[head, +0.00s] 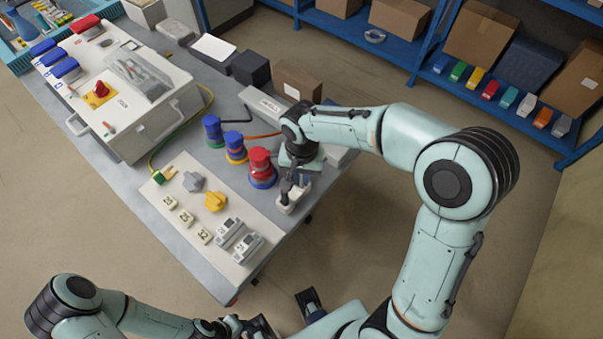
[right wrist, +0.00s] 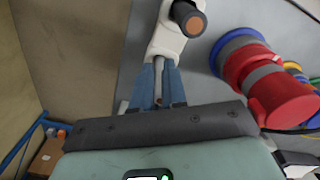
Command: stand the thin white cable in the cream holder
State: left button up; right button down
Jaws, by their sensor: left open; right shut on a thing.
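The cream holder (head: 291,204) stands at the right front edge of the table, under my right gripper (head: 289,188). In the right wrist view the holder (right wrist: 168,44) lies just beyond my blue fingertips (right wrist: 160,85). A thick dark stub (right wrist: 189,18) with a copper-coloured end stands in it. My right gripper is shut on a thin pale piece, seemingly the thin white cable (right wrist: 159,76). Most of the cable is hidden between the fingers, and I cannot tell whether its end is in the holder. My left gripper (head: 286,312) is open and empty at the bottom, clear of the table.
A red plug (head: 260,163) and two blue plugs (head: 213,130) stand left of the holder. A pale panel (head: 160,205) carries knobs, number tags and grey modules. A large white box (head: 130,125) stands at the back left. Blue shelves (head: 400,60) are behind.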

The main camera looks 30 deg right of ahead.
jog(key=shift+f, duration=0.3)
jog(key=c, duration=1.1)
grip_release()
pick_arm(q)
jog(key=shift+s+f, duration=0.1)
jog(key=shift+f, duration=0.1)
jog(key=w+r+p, duration=0.4)
jog(key=r+p, duration=0.2)
jog(key=r, duration=0.2)
jog(key=shift+w+t, duration=0.3)
pick_arm(e)
notch_tip(320, 180, up, 20)
jog(key=shift+r, duration=0.15)
pick_arm(q)
jog(key=shift+s, duration=0.15)
jog(key=shift+f, duration=0.1)
